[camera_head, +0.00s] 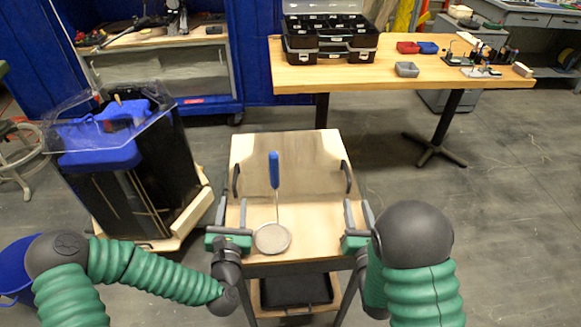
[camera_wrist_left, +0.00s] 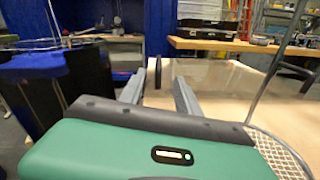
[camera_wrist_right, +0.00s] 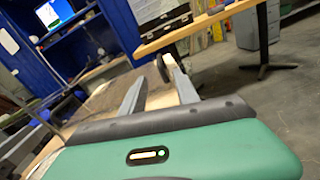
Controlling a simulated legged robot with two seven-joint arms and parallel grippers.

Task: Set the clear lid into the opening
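The clear lid (camera_head: 290,180) is a see-through sheet lying on the wooden cart top, with a black handle at its left edge (camera_head: 236,179) and another at its right edge (camera_head: 348,177). My left gripper (camera_head: 232,212) is open and empty, just short of the left handle, which shows beyond its fingers in the left wrist view (camera_wrist_left: 158,73). My right gripper (camera_head: 359,212) is open and empty, just short of the right handle, seen ahead of its fingers in the right wrist view (camera_wrist_right: 164,68). The dark tank (camera_head: 150,185) stands at left with a blue top (camera_head: 100,150); its opening is not clearly visible.
A round mesh skimmer (camera_head: 272,238) with a blue handle (camera_head: 274,170) is at the cart's near edge, between my grippers. A wooden table (camera_head: 440,85) with a black toolbox (camera_head: 330,40) stands behind. Bare floor lies between cart and table.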

